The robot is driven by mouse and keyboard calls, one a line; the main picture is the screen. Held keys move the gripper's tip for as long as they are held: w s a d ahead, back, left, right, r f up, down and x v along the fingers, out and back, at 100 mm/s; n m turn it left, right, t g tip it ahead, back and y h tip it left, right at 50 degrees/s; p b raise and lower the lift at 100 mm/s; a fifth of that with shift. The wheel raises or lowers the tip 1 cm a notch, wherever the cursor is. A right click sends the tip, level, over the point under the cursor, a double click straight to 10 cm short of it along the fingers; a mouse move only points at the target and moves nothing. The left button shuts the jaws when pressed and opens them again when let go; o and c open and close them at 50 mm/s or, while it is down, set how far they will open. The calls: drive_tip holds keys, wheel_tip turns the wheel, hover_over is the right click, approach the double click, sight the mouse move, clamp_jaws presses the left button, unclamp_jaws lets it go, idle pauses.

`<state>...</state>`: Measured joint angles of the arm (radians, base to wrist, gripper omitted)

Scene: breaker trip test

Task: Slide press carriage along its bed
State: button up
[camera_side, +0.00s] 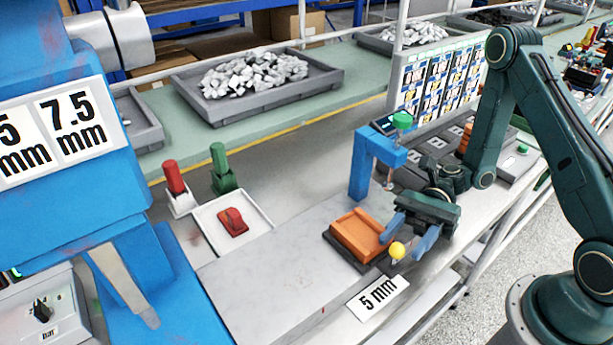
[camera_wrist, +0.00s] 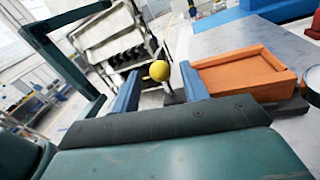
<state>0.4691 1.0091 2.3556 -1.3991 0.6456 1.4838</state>
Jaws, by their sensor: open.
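The press carriage (camera_side: 357,233) is an orange tray with raised rims on a dark base, resting on the pale grey bed (camera_side: 270,270). A yellow ball knob (camera_side: 397,250) stands at its near right corner. My gripper (camera_side: 408,238) is open at the knob, with blue fingers pointing down towards the bed. In the wrist view, the knob (camera_wrist: 160,70) shows between the two spread fingers of my gripper (camera_wrist: 158,78), with a gap on each side. The orange tray (camera_wrist: 245,75) lies right of the fingers there. I cannot tell how deep the knob sits between the fingers.
A small blue press frame (camera_side: 362,165) with a green button stands just behind the carriage. A large blue machine (camera_side: 70,215) stands left. A white tray (camera_side: 208,218) holds a red part. The bed left of the carriage is clear.

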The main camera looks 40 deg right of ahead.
sight(397, 250)
drive_tip(key=shift+s+a, duration=0.15)
drive_tip(key=shift+a, duration=0.6)
drive_tip(key=shift+s+a, duration=0.15)
drive_tip(key=shift+a, duration=0.6)
clamp_jaws()
